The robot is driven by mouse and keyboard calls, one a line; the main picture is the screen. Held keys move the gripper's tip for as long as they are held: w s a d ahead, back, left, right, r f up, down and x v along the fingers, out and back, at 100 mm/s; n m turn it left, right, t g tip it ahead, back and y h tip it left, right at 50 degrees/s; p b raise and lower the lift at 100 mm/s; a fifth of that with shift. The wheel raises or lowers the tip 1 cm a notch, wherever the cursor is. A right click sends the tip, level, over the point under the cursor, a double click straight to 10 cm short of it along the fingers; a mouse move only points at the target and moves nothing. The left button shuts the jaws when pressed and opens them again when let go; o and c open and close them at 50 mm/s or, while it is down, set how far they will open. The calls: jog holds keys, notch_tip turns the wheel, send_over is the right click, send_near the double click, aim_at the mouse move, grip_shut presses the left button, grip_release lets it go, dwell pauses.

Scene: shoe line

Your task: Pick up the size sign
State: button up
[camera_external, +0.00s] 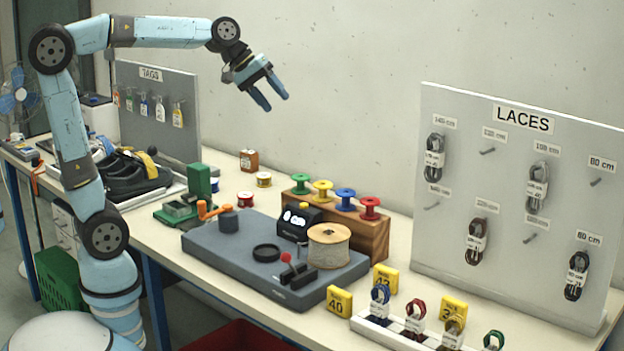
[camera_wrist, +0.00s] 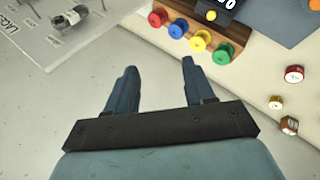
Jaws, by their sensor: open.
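Several yellow size signs with black numbers stand on the bench at the front right in the external view. One sign reading 40 (camera_external: 339,301) is beside the grey machine base. A sign reading 42 (camera_external: 385,279) stands behind it, and another sign (camera_external: 453,309), its number partly unclear, stands to the right behind the lace bundles. No size sign shows in the wrist view. My gripper (camera_external: 268,97) is open and empty, high above the back of the bench, far from the signs. Its two fingers (camera_wrist: 158,82) also show in the wrist view with nothing between them.
A grey machine base (camera_external: 215,262) carries a twine spool (camera_external: 328,246) and a red-knobbed lever. A wooden rack (camera_external: 368,238) holds coloured spools behind it. The LACES board (camera_external: 455,190) stands at right. A white tray (camera_external: 362,325) of lace bundles sits near the signs.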

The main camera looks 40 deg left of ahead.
jog(key=w+d+n+g+h, duration=0.15)
jog(key=w+d, duration=0.25)
jog(key=d, duration=0.8)
jog(key=n+g+h, duration=0.4)
jog(key=n+h, duration=0.2)
jog(key=n, duration=0.5)
send_over(448, 297)
jog(key=f, duration=3.2)
jog(key=shift+a+f, duration=0.3)
jog(key=shift+f, duration=2.15)
jog(key=f, duration=0.1)
jog(key=d+f, duration=0.1)
jog(key=f, duration=0.1)
jog(key=shift+s+d+f, duration=0.1)
jog(key=shift+d+f, duration=0.15)
jog(key=shift+d, duration=0.15)
jog(key=shift+d+f, duration=0.2)
jog(key=shift+d, duration=0.3)
grip_shut()
